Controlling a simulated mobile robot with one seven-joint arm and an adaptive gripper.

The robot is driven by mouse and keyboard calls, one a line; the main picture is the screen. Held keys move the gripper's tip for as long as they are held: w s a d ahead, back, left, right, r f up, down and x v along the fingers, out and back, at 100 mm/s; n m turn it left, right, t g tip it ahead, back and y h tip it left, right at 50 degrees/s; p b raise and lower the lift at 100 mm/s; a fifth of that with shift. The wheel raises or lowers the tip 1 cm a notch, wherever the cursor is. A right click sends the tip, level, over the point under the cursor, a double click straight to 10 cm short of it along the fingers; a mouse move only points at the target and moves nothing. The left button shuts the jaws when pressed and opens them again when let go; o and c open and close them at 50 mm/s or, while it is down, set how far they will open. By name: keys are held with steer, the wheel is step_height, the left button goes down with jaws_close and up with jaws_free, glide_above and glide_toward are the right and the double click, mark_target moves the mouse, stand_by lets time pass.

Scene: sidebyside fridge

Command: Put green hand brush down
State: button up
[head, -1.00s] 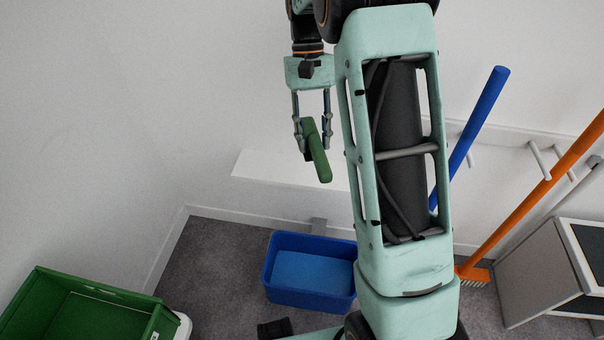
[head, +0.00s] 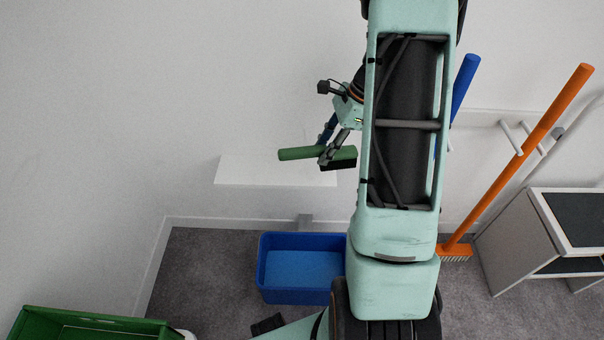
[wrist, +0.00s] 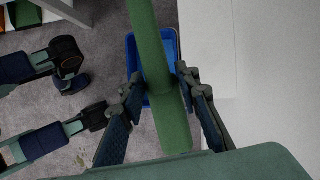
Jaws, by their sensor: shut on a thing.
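The green hand brush (head: 298,153) is held sideways, its handle pointing left and its dark bristles facing down at the right end. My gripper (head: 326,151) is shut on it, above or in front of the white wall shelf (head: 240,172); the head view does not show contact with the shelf. In the wrist view the brush (wrist: 157,50) runs between the two fingers (wrist: 160,108), and the white shelf (wrist: 205,60) lies right of it.
A blue bin (head: 300,285) stands on the floor below the shelf. A green crate (head: 85,325) is at the lower left. A blue pole (head: 465,85), an orange broom (head: 520,160) and a white cabinet (head: 545,235) are at the right. The shelf's visible left part is bare.

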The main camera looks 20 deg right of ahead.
steer(key=shift+s+d+f+m+t, duration=0.15)
steer(key=shift+d+f+m+t, duration=0.2)
steer(key=shift+d+m, duration=0.5)
steer(key=shift+w+a+f+b, duration=0.75)
steer(key=shift+w+a+f, duration=0.55)
steer(key=shift+w+f, duration=0.75)
steer(key=shift+w+a+f+b, duration=0.7)
steer(key=shift+w+a+f, duration=0.6)
steer(key=shift+w+f, duration=0.75)
steer(key=shift+w+a+f+b, duration=0.75)
steer(key=shift+w+a+f, duration=0.75)
steer(key=shift+f, duration=0.9)
steer(key=shift+w+d+f, duration=0.1)
steer(key=shift+d, duration=0.1)
steer(key=o, duration=1)
